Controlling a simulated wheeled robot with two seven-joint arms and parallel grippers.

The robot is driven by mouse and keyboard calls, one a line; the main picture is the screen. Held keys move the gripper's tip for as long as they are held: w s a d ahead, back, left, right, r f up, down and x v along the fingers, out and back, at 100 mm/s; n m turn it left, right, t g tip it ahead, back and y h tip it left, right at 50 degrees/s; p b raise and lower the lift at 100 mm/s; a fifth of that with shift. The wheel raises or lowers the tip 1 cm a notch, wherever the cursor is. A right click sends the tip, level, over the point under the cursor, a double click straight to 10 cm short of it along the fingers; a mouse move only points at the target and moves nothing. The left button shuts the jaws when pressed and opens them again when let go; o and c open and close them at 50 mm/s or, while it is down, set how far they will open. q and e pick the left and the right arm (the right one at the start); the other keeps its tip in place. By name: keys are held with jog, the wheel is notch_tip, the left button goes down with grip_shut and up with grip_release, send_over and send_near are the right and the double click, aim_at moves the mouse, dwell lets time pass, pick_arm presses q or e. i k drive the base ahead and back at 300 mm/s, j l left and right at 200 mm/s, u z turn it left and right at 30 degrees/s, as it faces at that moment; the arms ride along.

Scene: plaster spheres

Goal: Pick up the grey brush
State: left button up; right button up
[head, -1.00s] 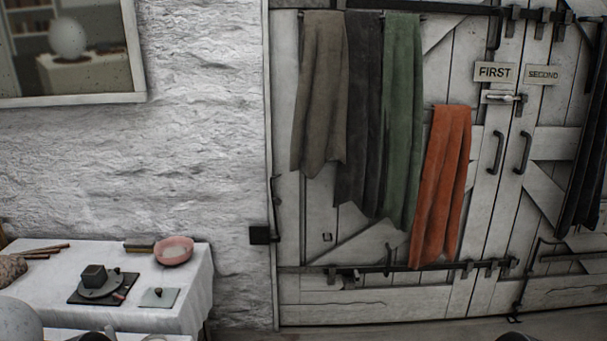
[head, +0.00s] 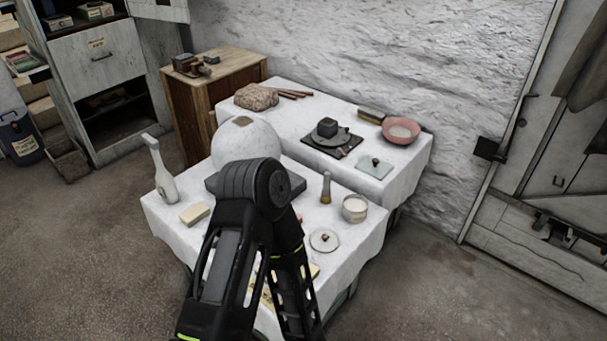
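A small brush-like thing with a grey upper part and a tan lower end (head: 326,187) stands on the near white-clothed table (head: 165,220), left of a round tub. I cannot tell for sure that it is the grey brush. One of my arms rises from the bottom of the head view and bends in front of this table, hiding part of its middle and front. Neither of my grippers shows.
A big white sphere (head: 245,143), a white bottle (head: 160,170), a pale bar (head: 195,213), the tub (head: 355,209) and a round lid (head: 324,240) share the near table. Behind, another clothed table holds a pink bowl (head: 401,131). Floor is clear at left.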

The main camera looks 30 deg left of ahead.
aim_at(325, 197)
jog(key=u, duration=0.85)
